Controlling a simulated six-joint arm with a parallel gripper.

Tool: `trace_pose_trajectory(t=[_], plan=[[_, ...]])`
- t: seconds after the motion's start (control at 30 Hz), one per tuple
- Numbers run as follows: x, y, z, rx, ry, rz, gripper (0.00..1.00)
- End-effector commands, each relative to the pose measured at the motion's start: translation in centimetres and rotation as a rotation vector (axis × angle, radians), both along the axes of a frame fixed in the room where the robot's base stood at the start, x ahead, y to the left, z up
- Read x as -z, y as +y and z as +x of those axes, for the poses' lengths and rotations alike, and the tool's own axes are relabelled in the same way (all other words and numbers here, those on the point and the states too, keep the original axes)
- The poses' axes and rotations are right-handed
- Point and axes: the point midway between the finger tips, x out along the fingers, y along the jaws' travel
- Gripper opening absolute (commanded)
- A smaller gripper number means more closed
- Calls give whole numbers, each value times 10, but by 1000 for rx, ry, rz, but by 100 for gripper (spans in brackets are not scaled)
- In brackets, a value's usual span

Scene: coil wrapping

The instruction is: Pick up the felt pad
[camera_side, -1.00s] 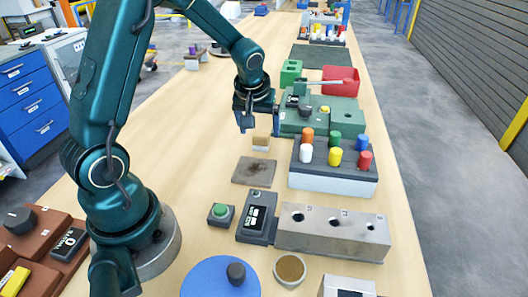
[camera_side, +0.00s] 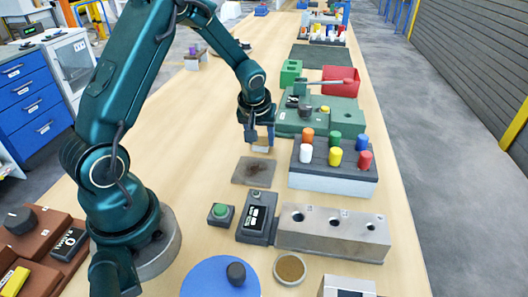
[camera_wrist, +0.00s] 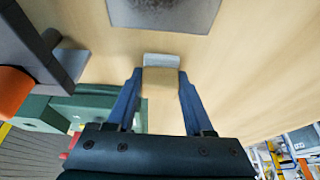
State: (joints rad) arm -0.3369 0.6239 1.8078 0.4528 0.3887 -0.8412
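The felt pad, as far as I can tell, is the small tan block (camera_side: 261,147) with a pale end or base, on the bench beyond a square, stained grey-brown plate (camera_side: 254,171). In the wrist view the tan block (camera_wrist: 161,82) lies between the two blue fingertips. My gripper (camera_side: 261,139) points down over the block, one finger on each side. In the wrist view its fingertips (camera_wrist: 161,80) sit flush against the block's sides, with no clear gap. The block appears at bench level; whether it touches the bench is hidden.
A rack of coloured pegs (camera_side: 333,165) and a green fixture (camera_side: 343,116) with a red bin (camera_side: 341,78) stand to the right. A black control box (camera_side: 257,216), a green button (camera_side: 220,213) and a drilled metal block (camera_side: 333,233) are nearer. Bench left of the gripper is clear.

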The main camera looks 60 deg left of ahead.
Motion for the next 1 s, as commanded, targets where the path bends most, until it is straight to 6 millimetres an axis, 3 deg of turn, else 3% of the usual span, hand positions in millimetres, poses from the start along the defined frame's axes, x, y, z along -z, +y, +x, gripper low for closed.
trace_pose_trajectory(t=[0.43, 0.67, 1.0], plan=[[-8, 0, 1, -1, -4, 2, 0], [-44, 1, 2, -2, -10, 3, 0], [-86, 49, -57, -12, -6, 2, 0]])
